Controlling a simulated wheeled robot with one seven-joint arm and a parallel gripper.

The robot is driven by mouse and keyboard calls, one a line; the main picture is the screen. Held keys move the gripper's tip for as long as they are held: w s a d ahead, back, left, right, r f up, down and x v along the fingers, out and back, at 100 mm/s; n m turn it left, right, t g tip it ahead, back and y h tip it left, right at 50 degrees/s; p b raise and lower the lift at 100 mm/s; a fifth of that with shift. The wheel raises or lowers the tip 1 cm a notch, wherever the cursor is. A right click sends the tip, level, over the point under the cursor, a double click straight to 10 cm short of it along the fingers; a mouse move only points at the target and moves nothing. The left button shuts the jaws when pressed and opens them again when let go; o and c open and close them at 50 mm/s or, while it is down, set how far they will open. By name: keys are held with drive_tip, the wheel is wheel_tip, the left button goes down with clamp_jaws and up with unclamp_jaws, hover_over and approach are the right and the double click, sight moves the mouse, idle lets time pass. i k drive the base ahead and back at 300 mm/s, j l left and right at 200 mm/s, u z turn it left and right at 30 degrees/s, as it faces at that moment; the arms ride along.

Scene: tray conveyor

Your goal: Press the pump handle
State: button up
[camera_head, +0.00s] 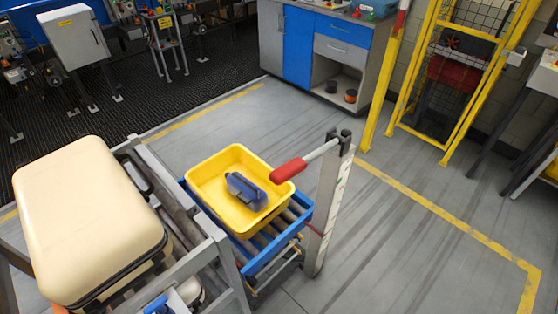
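The pump handle is a lever with a red grip (288,171) and a grey metal rod. It reaches left and slightly down from the top of an upright grey post (330,200). The red grip overhangs the right rim of a yellow tray (198,186). The tray sits on a blue-edged roller platform (268,252) beside the post. A dark blue object (245,191) lies in the tray. My gripper is not in view, and nothing is seen touching the handle.
A grey metal frame (226,252) with a large cream case-like box (90,210) stands left of the platform. Open grey floor (400,240) lies to the right. Behind are a blue-and-grey cabinet (298,45) and a yellow barrier frame (392,85).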

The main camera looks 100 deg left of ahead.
sight(286, 172)
drive_tip(key=u, duration=3.15)
